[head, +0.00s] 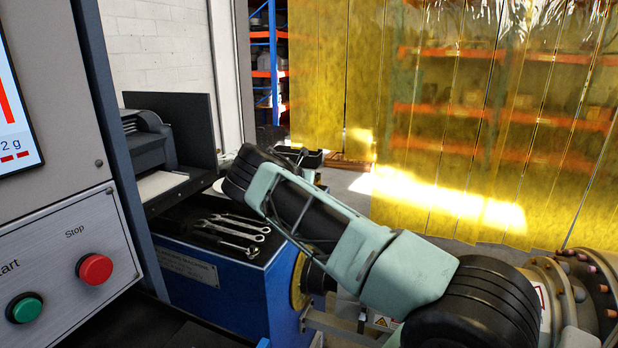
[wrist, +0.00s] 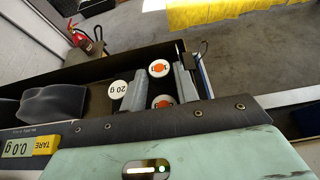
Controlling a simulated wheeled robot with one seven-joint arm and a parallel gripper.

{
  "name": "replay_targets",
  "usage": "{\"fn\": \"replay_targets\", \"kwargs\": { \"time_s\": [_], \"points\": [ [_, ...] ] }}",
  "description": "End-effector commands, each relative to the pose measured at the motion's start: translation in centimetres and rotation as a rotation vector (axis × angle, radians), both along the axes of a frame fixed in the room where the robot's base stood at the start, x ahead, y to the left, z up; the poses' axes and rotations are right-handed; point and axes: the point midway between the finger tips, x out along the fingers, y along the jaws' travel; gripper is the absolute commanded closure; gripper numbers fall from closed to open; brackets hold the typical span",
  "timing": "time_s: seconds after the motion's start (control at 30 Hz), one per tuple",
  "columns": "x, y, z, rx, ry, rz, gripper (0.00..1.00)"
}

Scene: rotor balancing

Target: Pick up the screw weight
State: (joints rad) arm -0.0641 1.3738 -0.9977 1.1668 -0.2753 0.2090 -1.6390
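In the wrist view, two round white pieces with orange centres, which look like the screw weights, sit in a dark tray. The farther one (wrist: 159,68) and the nearer one (wrist: 163,101) lie in the gap between the grey fingers of my gripper (wrist: 160,86). The fingers are apart, and I see no clear contact with either piece. A white round label marked 20 g (wrist: 118,89) shows just left of the left finger. The nearer piece is partly hidden by my gripper's body. In the head view my arm hides the pieces.
A dark rounded object (wrist: 52,103) lies at the tray's left. A yellow TARE label with a 0.0 g readout (wrist: 30,146) is at lower left. In the head view, wrenches (head: 235,228) lie on a blue machine (head: 215,285) beside a control panel with a red stop button (head: 94,269).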

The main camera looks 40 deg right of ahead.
Motion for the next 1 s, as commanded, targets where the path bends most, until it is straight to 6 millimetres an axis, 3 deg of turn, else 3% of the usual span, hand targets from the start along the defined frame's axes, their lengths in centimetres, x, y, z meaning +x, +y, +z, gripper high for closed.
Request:
{"fn": "replay_targets", "kwargs": {
  "time_s": [0.2,0.3,0.73,1.0],
  "points": [
    [0.0,-0.1,-0.2,0.001,0.001,-0.001,0.70],
    [0.0,-0.1,-0.2,0.002,0.002,-0.002,0.97],
    [0.0,-0.1,0.3,0.001,-0.001,-0.002,0.98],
    [0.0,0.0,4.4,0.003,-0.005,-0.002,0.98]
  ]
}}
